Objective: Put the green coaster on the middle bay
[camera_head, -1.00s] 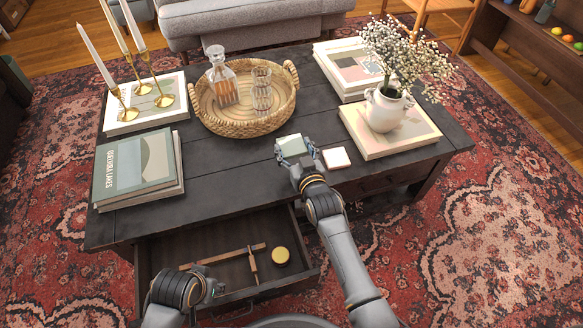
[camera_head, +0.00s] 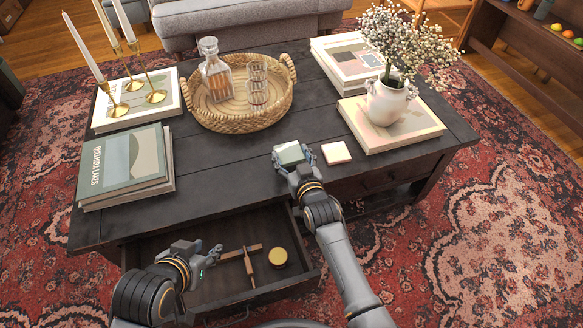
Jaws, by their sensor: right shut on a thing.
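The green coaster (camera_head: 290,152) is pale green and square, near the front edge of the dark coffee table (camera_head: 228,184). My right gripper (camera_head: 290,157) is shut on it, with fingers at its sides; I cannot tell whether it is lifted off the top. The open drawer (camera_head: 222,278) below has wooden divider strips (camera_head: 249,262) that split it into bays. My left gripper (camera_head: 214,254) is over the drawer, near the left part of the divider; its fingers are small and I cannot tell whether they touch it.
A pale coaster (camera_head: 336,152) lies just right of the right gripper. A round yellow-topped tin (camera_head: 278,257) sits in the drawer's right part. A wicker tray (camera_head: 238,122), books (camera_head: 126,165) and a flower vase (camera_head: 388,103) stand on the table.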

